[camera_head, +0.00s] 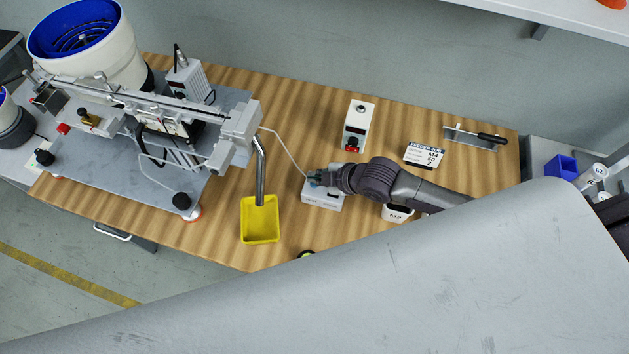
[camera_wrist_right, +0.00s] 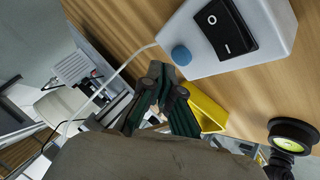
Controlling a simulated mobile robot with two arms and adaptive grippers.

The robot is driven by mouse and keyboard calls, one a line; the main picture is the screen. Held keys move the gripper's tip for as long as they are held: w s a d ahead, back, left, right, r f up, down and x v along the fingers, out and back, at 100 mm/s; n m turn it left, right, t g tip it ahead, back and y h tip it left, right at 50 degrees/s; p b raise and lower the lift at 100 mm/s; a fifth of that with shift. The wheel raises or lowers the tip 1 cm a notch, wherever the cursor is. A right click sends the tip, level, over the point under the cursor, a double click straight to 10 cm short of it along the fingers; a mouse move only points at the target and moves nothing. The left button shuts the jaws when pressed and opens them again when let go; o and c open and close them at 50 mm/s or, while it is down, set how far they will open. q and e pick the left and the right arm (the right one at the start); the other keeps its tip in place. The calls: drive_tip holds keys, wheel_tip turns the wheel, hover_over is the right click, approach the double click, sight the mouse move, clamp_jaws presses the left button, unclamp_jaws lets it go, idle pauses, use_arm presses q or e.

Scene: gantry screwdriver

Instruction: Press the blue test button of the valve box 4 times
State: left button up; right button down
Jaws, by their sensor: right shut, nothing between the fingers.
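The valve box (camera_head: 322,198) is a small light grey box on the wooden table, partly covered by my right gripper in the head view. In the right wrist view the valve box (camera_wrist_right: 268,58) shows a black rocker switch (camera_wrist_right: 224,27) and the round blue test button (camera_wrist_right: 181,55). My right gripper (camera_head: 315,179) is shut and empty, over the far left part of the box. In the wrist view its fingertips (camera_wrist_right: 160,78) are close beside the blue button; I cannot tell whether they touch it. My left gripper is not in view.
A yellow tray (camera_head: 260,239) stands left of the box, and the gantry machine (camera_head: 150,115) fills the table's left. A label card (camera_head: 425,156) and an M3 container (camera_head: 397,215) lie right. A thin hose runs to the valve box.

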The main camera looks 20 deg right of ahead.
sight(316, 185)
idle(0.7)
drive_tip(key=shift+f, duration=0.45)
drive_tip(key=shift+f+b, duration=0.35)
drive_tip(key=shift+f, duration=0.1)
idle(0.6)
drive_tip(key=shift+r+p, duration=0.9)
wheel_tip(316, 185, up, 5)
drive_tip(key=p, duration=0.5)
